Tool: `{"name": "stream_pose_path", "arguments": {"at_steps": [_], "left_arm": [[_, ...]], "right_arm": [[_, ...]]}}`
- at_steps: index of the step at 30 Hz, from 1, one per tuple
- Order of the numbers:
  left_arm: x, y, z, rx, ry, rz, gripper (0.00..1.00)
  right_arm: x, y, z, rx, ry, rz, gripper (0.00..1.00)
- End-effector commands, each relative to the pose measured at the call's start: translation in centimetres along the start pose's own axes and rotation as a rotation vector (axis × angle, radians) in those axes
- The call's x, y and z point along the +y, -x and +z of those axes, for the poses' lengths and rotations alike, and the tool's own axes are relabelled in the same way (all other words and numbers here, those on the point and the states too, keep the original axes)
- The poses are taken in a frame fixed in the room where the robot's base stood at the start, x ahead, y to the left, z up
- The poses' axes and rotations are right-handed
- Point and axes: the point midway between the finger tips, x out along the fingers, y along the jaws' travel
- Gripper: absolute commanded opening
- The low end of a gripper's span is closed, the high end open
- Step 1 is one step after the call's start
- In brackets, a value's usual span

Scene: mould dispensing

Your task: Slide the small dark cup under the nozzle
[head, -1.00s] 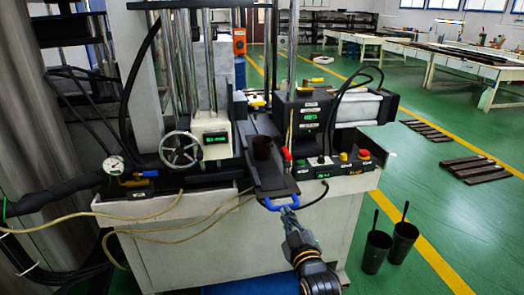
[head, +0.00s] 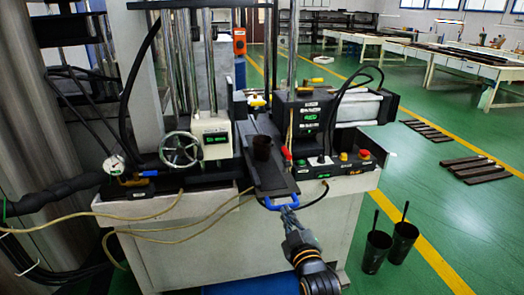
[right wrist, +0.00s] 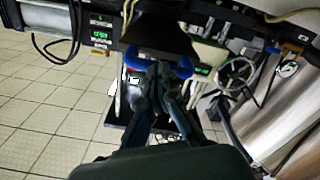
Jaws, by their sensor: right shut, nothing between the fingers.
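The small dark cup (head: 262,147) stands upright on a dark sliding tray (head: 270,182) in the middle of the machine. The tray has a blue handle (head: 281,204) at its near end. My right gripper (head: 287,209) is shut at the blue handle, with nothing seen held between its fingers. In the right wrist view, the fingertips (right wrist: 153,72) are at the handle (right wrist: 184,68), below the dark tray end (right wrist: 158,32); whether they touch is unclear. The cup does not show there. I cannot clearly make out the nozzle. My left gripper is not in view.
A handwheel (head: 180,149) stands left of the tray, and a control box with buttons (head: 335,162) stands right of it. A yellowish hose (head: 165,232) hangs across the machine's front. Two dark buckets (head: 376,252) stand on the green floor at right.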

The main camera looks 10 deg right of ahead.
Motion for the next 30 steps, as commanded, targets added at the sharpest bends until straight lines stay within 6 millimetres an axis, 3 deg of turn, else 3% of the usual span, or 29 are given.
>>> {"name": "stream_pose_path", "arguments": {"at_steps": [13,30], "left_arm": [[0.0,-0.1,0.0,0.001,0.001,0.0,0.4],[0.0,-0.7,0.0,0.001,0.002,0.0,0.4]], "right_arm": [[0.0,-0.3,0.0,0.0,0.0,0.0,0.0],[0.0,-4.3,0.1,0.0,0.001,0.001,0.0]]}}
